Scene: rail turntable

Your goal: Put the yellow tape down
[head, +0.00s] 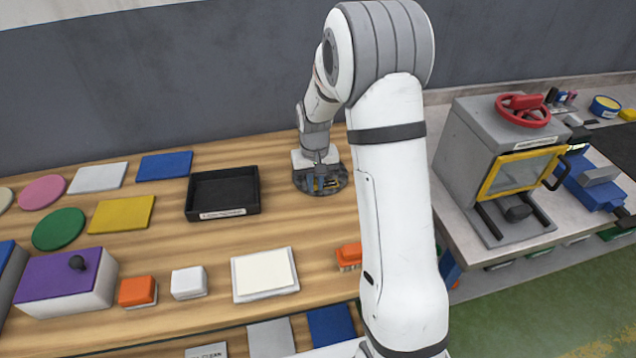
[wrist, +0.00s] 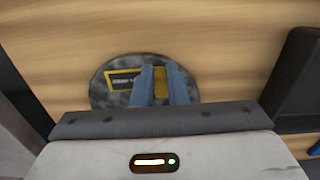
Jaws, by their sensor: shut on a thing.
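My gripper (head: 320,187) is low over a dark grey round disc (head: 301,180) near the back of the wooden bench. In the wrist view, its two blue fingers (wrist: 162,86) point down over the disc (wrist: 103,96) and are shut on a small yellow piece, the yellow tape (wrist: 162,79). Most of the tape is hidden by the fingers. I cannot tell whether it touches the disc. A yellow-framed dark label (wrist: 122,81) shows on the disc, left of the fingers.
A black open tray (head: 222,210) stands left of the disc, looking empty. Coloured pads, a purple-topped box (head: 62,275) and orange and white blocks lie further left and in front. A grey machine with a red handwheel (head: 523,108) stands on the right bench. Bare wood surrounds the disc.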

